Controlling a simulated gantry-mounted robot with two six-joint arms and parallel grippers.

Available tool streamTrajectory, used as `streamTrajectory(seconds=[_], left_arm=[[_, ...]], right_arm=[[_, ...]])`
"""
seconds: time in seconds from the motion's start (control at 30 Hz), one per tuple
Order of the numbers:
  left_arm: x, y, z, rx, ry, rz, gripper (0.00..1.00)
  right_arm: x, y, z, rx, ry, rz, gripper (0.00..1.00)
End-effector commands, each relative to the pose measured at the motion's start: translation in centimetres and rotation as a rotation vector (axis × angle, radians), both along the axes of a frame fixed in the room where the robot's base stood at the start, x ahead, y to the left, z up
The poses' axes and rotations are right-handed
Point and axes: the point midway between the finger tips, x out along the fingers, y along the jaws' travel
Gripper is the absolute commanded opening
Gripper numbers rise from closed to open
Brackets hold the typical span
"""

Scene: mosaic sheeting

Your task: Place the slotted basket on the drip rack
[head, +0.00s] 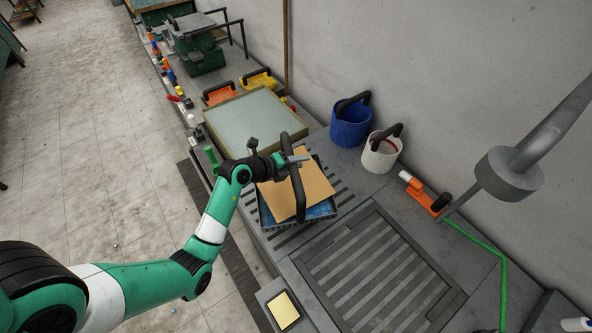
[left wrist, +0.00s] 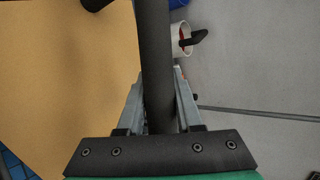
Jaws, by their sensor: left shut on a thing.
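The slotted basket (head: 322,209) is blue, with a tan sheet (head: 305,190) in it that covers most of its inside. A black bar handle (head: 299,200) arches over the sheet. My left gripper (head: 296,160) is shut on this handle. In the left wrist view the handle (left wrist: 154,40) runs between the two fingers, with the tan sheet (left wrist: 70,70) below at left. Dark slats show around the basket; I cannot tell whether it rests on them or hangs just above. A grey slatted rack (head: 375,275), apparently the drip rack, lies empty to the right. My right gripper is not in view.
A blue bucket (head: 350,125) and a white bucket (head: 381,155) stand along the wall. A framed grey panel (head: 250,120) lies behind the basket. An orange tool (head: 425,196) with a green hose (head: 480,245) is at right. A small yellow-topped tray (head: 283,310) sits in front.

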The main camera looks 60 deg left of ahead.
Motion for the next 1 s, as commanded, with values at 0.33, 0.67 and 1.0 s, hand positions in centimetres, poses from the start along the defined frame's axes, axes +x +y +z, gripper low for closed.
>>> streamTrajectory(seconds=[0.33, 0.67, 1.0], left_arm=[[3.0, 5.8, -5.9, 0.002, -0.004, 0.0, 0.0], [3.5, 6.8, -7.2, 0.002, -0.004, 0.0, 0.0], [3.5, 6.8, -10.0, 0.003, -0.004, 0.0, 0.0]], right_arm=[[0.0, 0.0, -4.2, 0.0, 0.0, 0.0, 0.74], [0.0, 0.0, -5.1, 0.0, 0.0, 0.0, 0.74], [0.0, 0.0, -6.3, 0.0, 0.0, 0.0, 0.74]])
